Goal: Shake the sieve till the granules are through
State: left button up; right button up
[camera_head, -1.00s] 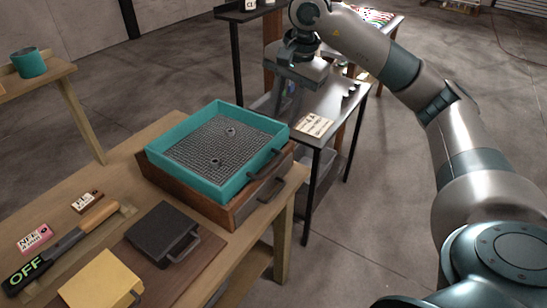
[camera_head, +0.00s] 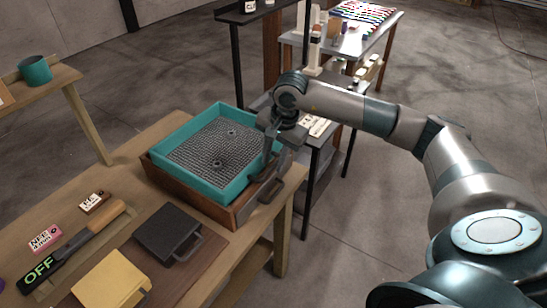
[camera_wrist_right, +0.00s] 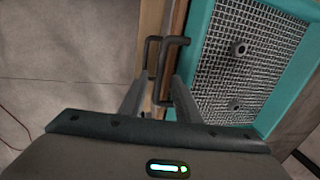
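The sieve (camera_head: 185,181) is a teal square frame with a grey wire mesh (camera_head: 215,148), sitting on a wooden box (camera_head: 200,202) on the workbench. Two small dark ring-shaped pieces lie on the mesh; I cannot make out loose granules. My right gripper (camera_head: 270,165) is lowered at the sieve's right side. In the right wrist view, its two fingers (camera_wrist_right: 158,105) are apart, one on each side of a dark bar handle (camera_wrist_right: 153,72) beside the sieve's rim (camera_wrist_right: 196,45). I cannot tell whether they touch it. My left gripper is not in view.
A teal cup (camera_head: 35,70) stands on a side table. A dark metal table stands behind my right gripper.

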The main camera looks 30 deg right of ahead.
aim_at(258, 156)
jog(key=shift+w+f, duration=0.1)
jog(key=shift+f, duration=0.55)
jog(key=shift+c, duration=0.2)
grip_shut()
jog(key=shift+w+a+f+b, duration=0.1)
jog(key=shift+w+a+b, duration=0.15)
jog(key=shift+w+b, duration=0.25)
jog(key=w+b, duration=0.1)
jog(key=w+a+b, duration=0.1)
jog(key=w+b, duration=0.1)
jog(key=w, duration=0.1)
jog(key=shift+a+b, duration=0.3)
jog(key=shift+b, duration=0.05)
jog(key=shift+w+a, duration=0.15)
jog(key=shift+w, duration=0.15)
jog(key=shift+r, duration=0.25)
jog(key=shift+o, duration=0.2)
grip_release()
jog(key=shift+w, duration=0.1)
jog(key=shift+a+f, duration=0.1)
